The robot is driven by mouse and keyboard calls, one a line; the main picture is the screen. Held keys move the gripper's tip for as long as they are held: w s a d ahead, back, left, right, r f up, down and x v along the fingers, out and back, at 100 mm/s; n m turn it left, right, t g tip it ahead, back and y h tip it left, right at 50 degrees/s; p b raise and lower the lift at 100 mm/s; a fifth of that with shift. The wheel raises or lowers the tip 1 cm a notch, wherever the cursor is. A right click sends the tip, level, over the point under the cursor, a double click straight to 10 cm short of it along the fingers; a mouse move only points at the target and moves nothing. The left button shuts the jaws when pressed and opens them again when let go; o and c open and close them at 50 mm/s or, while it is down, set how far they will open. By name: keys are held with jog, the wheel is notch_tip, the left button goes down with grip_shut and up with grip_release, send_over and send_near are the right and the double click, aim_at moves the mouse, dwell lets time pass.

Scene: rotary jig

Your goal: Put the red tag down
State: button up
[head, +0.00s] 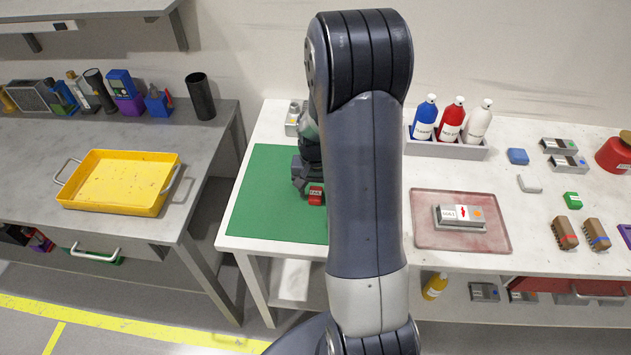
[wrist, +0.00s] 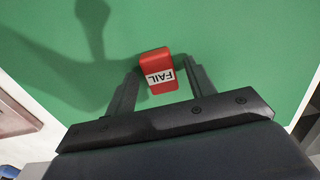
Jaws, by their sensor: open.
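The red tag (wrist: 158,68) has a white label reading FAIL and rests on the green mat (wrist: 225,30) in the wrist view. My gripper (wrist: 160,78) is open, with one finger on each side of the tag and a gap showing beside it. In the head view the red tag (head: 316,196) lies on the green mat (head: 262,205), just in front of my gripper (head: 308,183). My arm hides the mat's right part in that view.
A pinkish tray (head: 430,235) with a grey labelled block (head: 461,217) lies to the right. Bottles (head: 451,120) stand in a rack behind. A yellow tray (head: 115,180) sits on the left bench. The mat's left part is clear.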

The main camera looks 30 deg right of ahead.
aim_at(316, 193)
notch_tip(316, 193, up, 12)
jog(key=b, duration=0.1)
dwell(0.4)
notch_tip(316, 193, down, 12)
jog(key=shift+r+p, duration=0.15)
jog(key=shift+p, duration=0.4)
jog(key=shift+r, duration=0.75)
jog(key=shift+f, duration=0.1)
